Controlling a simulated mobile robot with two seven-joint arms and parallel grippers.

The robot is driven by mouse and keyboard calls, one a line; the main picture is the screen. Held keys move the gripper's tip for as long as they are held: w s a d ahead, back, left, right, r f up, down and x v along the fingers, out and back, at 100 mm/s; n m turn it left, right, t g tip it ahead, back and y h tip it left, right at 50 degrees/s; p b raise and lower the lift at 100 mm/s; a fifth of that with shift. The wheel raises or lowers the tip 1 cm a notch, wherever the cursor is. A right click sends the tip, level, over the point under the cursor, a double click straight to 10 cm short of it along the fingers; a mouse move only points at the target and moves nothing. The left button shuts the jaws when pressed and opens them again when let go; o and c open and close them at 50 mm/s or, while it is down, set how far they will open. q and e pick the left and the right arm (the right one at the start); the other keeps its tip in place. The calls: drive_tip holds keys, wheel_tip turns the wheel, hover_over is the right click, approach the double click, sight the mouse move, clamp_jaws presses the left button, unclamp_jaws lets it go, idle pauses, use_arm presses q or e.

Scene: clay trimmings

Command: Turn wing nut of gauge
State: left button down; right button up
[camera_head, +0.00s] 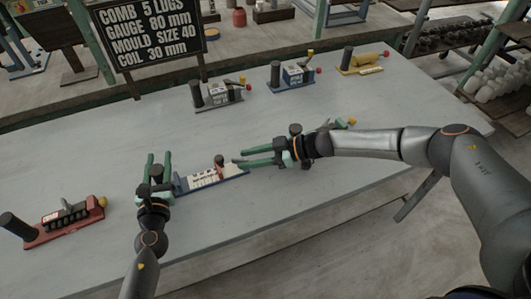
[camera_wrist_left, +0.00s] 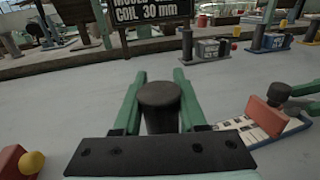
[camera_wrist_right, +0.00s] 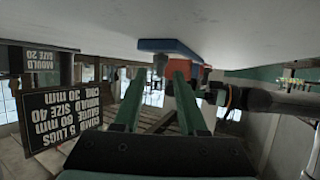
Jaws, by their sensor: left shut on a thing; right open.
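A gauge with a blue base (camera_head: 241,174) and a pale marked plate lies mid-table in the head view. A reddish-brown block (camera_wrist_left: 264,117) and a dark knob (camera_wrist_left: 277,91) stand on it; which part is the wing nut is unclear. My left gripper (camera_head: 158,158) is shut on a black upright post (camera_wrist_left: 160,108) at the gauge's left end. My right gripper (camera_head: 238,157) is open and empty, its fingers pointing left, just right of the knob and apart from it. The right wrist view shows the blue base (camera_wrist_right: 165,45) upside down beyond the fingers.
A red-based tool (camera_head: 65,231) stands at the left front. Grey (camera_head: 218,97), blue (camera_head: 292,75) and yellow (camera_head: 361,64) tools line the back. The table's front right is clear.

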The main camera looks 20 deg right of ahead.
drive_tip(key=v, duration=1.1)
drive_tip(key=shift+d, duration=0.1)
